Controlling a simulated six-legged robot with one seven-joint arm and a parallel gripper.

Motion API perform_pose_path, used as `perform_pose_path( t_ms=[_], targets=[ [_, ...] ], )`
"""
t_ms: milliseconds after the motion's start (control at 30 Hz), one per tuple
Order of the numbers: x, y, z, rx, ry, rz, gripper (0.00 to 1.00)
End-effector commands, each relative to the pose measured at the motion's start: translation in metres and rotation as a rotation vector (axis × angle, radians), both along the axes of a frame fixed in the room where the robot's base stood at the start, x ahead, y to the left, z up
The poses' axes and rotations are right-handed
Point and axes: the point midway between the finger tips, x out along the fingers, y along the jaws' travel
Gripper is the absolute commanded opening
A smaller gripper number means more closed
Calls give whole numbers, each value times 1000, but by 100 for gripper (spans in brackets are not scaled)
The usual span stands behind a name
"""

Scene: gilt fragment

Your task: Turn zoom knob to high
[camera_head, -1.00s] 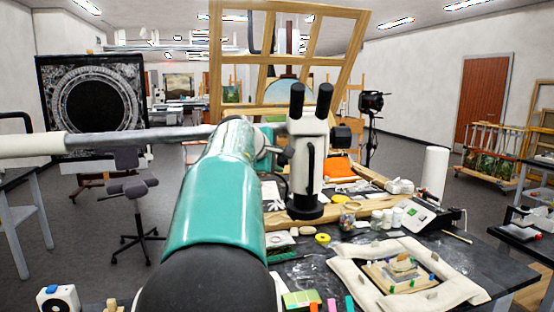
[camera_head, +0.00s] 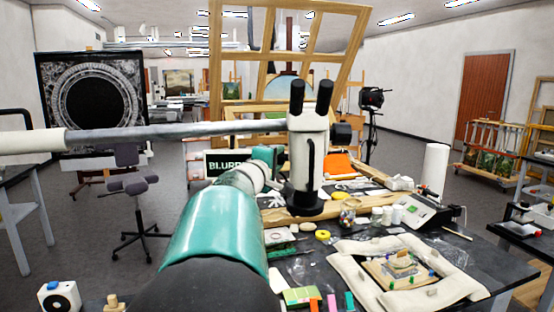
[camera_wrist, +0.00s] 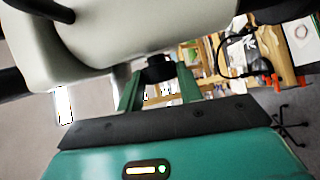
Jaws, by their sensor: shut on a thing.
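A dark round knob (camera_wrist: 158,70), apparently the zoom knob, sits at the head's lower edge. My gripper (camera_wrist: 159,84) has its green fingers on either side of this knob and is shut on it. In the head view the teal hand reaches the microscope's left side; the fingertips and the held knob are hidden there. No marking of the knob's setting is legible.
A screen reading "BLURR..." (camera_head: 226,165) is partly hidden behind my arm. A framed gilt fragment (camera_head: 398,268) lies on padding at the table's front right. Jars (camera_head: 380,215), a device with a display (camera_head: 428,212) and a paper roll (camera_head: 434,172) stand right of the microscope.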

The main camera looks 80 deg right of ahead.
Motion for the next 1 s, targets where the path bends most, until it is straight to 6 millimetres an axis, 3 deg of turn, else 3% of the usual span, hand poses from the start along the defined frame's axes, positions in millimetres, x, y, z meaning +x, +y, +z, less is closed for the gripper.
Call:
perform_pose_path(
  t_ms=[600, 1000],
  targets=[
    [0, -2, -9, -320, -96, 0, 13],
    [-1, -2, -9, -377, -116, -2, 13]
  ],
)
